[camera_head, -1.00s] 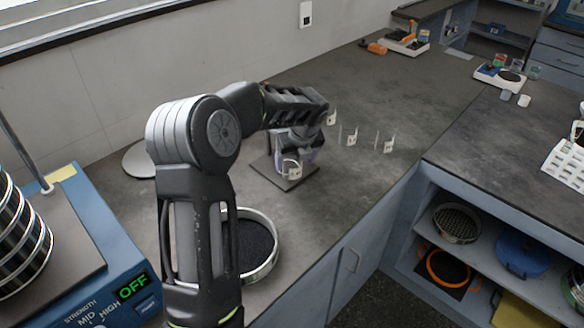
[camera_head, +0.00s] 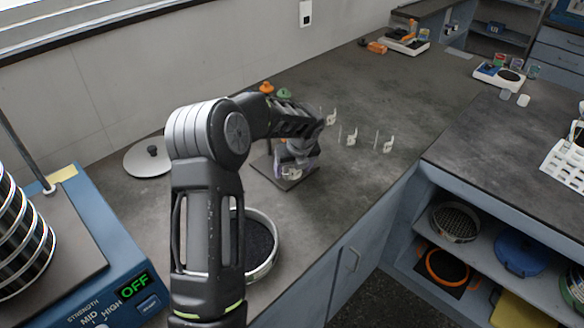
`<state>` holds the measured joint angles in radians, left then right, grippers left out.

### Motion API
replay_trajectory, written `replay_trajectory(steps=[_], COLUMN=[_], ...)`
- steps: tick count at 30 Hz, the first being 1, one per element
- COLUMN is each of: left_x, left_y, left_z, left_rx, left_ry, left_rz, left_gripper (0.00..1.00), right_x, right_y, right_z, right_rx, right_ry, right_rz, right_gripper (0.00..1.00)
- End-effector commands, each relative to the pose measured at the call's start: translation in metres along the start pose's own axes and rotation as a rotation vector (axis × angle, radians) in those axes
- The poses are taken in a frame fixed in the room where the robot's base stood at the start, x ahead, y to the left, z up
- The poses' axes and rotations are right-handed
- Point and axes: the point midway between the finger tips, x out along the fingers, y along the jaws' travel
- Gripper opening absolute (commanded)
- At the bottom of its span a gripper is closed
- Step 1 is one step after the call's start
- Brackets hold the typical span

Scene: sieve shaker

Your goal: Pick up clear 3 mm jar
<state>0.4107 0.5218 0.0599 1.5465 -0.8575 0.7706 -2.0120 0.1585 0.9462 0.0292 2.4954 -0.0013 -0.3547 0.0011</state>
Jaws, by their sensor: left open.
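Several clear jars show mostly as thin outlines with small white labels. One jar (camera_head: 292,173) is at the dark square pad, and three others (camera_head: 331,117), (camera_head: 350,137), (camera_head: 387,143) stand in a row to the right. The label print is too small to tell which is the 3 mm jar. My left gripper (camera_head: 303,158) is open, pointing down over the pad, close above or around the jar there. My own wrist hides part of that jar, so I cannot tell whether they touch. My right gripper is not in view.
A sieve pan with dark grains (camera_head: 262,243) stands in front, partly behind my left arm. A round lid (camera_head: 148,158) lies near the wall. Orange (camera_head: 266,87) and green (camera_head: 284,93) knobs show behind my forearm. The blue shaker (camera_head: 120,262) is at left. The counter right of the jars is clear.

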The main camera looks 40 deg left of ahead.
Motion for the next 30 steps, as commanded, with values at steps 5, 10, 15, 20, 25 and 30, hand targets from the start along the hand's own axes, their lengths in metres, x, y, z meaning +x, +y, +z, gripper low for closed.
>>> replay_trajectory(steps=[5, 10, 15, 20, 25, 30], left_x=[-0.0002, -0.0002, -0.0002, -0.0002, -0.0002, -0.0002], left_y=[0.0000, 0.0000, 0.0000, -0.0001, -0.0001, -0.0001], left_z=[-0.0001, -0.0001, -0.0001, 0.0000, -0.0001, -0.0001], left_rx=[0.000, 0.000, 0.000, 0.000, 0.000, 0.000], left_ry=[0.000, 0.000, 0.000, 0.000, 0.000, 0.000], left_rz=[0.000, 0.000, 0.000, 0.000, 0.000, 0.000], left_gripper=[0.73, 0.62, 0.48, 0.35, 0.21, 0.07], right_x=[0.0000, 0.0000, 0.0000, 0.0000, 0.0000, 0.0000], right_y=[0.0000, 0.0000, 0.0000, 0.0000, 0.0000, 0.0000], right_z=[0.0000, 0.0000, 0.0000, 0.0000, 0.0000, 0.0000], right_rx=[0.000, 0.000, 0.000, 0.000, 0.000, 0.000], right_ry=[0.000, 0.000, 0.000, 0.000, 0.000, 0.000], right_rz=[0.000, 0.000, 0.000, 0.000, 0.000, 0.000], right_gripper=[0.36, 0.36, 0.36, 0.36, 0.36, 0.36])
